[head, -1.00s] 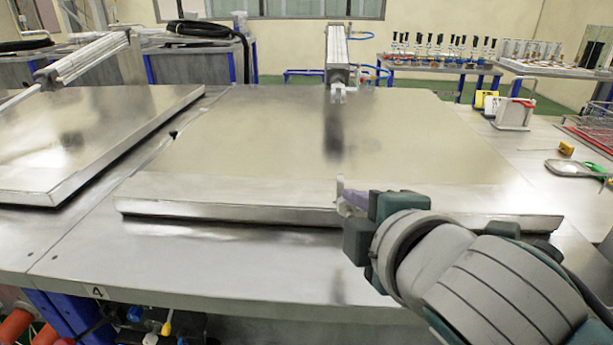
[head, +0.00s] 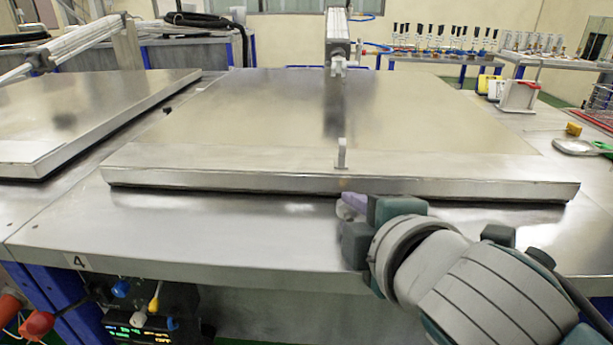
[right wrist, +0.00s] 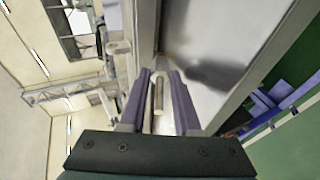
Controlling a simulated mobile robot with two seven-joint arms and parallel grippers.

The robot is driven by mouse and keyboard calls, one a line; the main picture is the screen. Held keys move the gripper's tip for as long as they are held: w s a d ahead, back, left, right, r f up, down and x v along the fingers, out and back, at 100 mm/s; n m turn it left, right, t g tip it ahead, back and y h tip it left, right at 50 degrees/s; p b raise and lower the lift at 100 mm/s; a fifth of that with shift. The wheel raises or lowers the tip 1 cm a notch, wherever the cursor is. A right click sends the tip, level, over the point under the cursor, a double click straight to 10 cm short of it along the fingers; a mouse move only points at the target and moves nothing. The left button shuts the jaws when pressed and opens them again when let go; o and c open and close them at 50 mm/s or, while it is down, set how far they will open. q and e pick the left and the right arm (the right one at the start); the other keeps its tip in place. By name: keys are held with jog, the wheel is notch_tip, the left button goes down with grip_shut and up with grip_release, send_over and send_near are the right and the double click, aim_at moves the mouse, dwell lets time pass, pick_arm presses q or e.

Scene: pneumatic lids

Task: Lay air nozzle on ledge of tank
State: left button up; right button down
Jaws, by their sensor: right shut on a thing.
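My right gripper (head: 352,222) is in the head view, low in front of the closed lid's front edge, over the bare metal ledge (head: 225,228) of the tank. In the right wrist view its two purple fingers (right wrist: 160,100) are shut on a thin grey rod-like piece (right wrist: 158,94), which I take for the air nozzle. Most of it is hidden in the head view. I cannot tell whether the piece touches the ledge. My left gripper does not show.
The large metal lid (head: 250,181) lies flat behind the ledge, with a small upright handle (head: 341,155) and a pneumatic cylinder (head: 338,32) at its back. Another lid (head: 90,127) is at left. The ledge left of my gripper is clear.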

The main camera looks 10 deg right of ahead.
jog(key=c, duration=0.6)
grip_release()
jog(key=shift+o, duration=0.3)
jog(key=shift+f, duration=0.15)
jog(key=shift+s, duration=0.1)
jog(key=shift+s+r+p, duration=0.3)
jog(key=shift+r+p, duration=0.05)
jog(key=shift+p, duration=0.15)
jog(key=shift+p+v, duration=0.85)
jog(key=shift+v, duration=0.4)
jog(key=p+v, duration=0.2)
jog(key=v, duration=0.1)
jog(key=shift+s+r, duration=0.15)
jog(key=shift+s, duration=0.15)
